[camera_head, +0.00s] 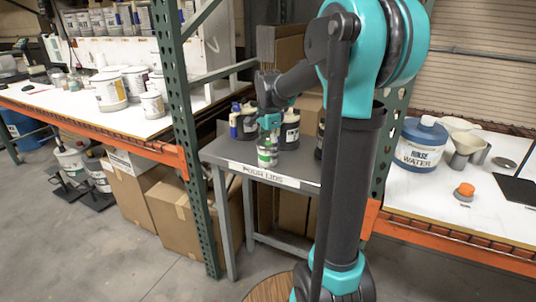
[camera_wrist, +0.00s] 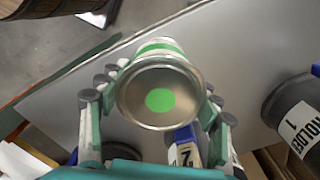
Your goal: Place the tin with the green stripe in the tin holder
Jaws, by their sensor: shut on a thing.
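The tin with the green stripe (camera_head: 266,157) is white with a green band and is at the front of the grey table. In the wrist view its round metal lid (camera_wrist: 140,82) has a green dot and faces the camera. My gripper (camera_head: 268,124) is shut on the tin, with its fingers on both sides of it in the wrist view (camera_wrist: 155,115). I cannot tell whether the tin's base touches the table. A dark tin holder (camera_head: 290,131) with a white label stands behind and to the right.
The grey table (camera_head: 226,154) carries a "POUR LIDS" label on its front edge. A blue, white and yellow container (camera_head: 234,121) stands behind the tin at left. Another dark holder is partly hidden by my arm. A green rack post (camera_head: 185,130) stands left of the table.

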